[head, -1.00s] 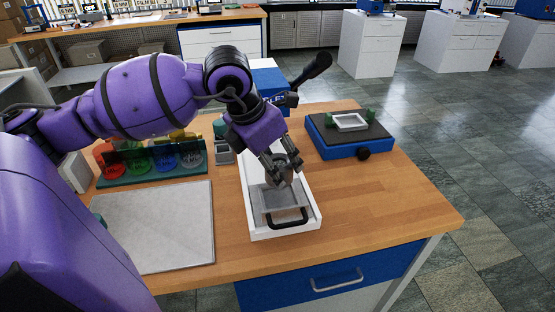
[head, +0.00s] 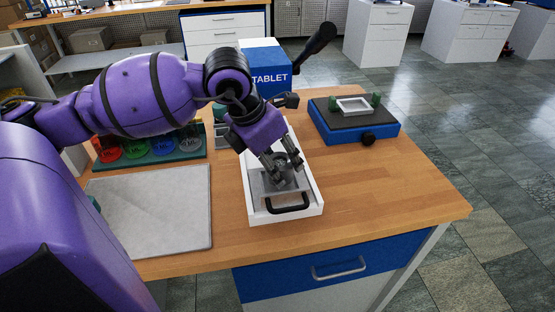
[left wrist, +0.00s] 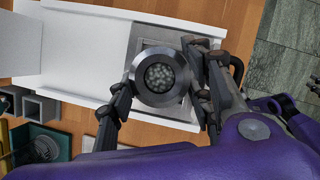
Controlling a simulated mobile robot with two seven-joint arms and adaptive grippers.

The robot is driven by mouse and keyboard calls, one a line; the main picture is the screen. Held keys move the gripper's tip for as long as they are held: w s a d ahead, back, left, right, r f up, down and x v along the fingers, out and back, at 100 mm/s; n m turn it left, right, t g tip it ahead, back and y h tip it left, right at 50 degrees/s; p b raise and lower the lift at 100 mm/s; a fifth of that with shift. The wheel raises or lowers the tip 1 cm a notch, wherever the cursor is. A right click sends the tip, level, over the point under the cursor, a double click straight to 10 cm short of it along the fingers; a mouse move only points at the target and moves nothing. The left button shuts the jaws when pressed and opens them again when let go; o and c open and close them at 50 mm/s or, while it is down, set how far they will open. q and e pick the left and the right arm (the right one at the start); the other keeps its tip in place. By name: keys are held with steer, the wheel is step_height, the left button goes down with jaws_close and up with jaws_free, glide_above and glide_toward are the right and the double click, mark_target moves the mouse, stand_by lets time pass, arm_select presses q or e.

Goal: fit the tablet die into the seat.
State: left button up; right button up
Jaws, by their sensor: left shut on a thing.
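The tablet die is a round metal ring (left wrist: 180,66) with pale grey tablets in its middle. My left gripper (head: 282,176) is shut on it, a finger on each side. In the head view the fingers partly hide the die. The seat is in a grey metal plate (head: 262,188) in the front of a white tray (head: 312,197) with a black handle (head: 288,208). The die is over this plate. I cannot tell whether it touches it, and the seat's opening is hidden beneath die and fingers.
A blue press marked TABLET (head: 262,66) with a black lever stands behind the tray. A blue scale-like device (head: 345,136) is at the right, a grey mat (head: 150,215) at the left, and coloured dishes (head: 162,143) behind the mat. Wood at the right front is clear.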

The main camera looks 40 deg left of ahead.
steer(key=shift+s+f, duration=0.3)
steer(key=shift+f, duration=0.1)
stand_by(1.4)
arm_select(q)
steer(key=shift+f+b, duration=0.95)
steer(key=shift+f, duration=0.2)
arm_select(e)
steer(key=shift+s+f, duration=0.45)
steer(key=shift+f, duration=0.4)
arm_select(q)
steer(key=o, duration=1.6)
steer(key=shift+o, duration=0.2)
steer(key=shift+s, duration=0.1)
arm_select(e)
steer(key=shift+w, duration=0.1)
arm_select(q)
steer(key=v, duration=1.2)
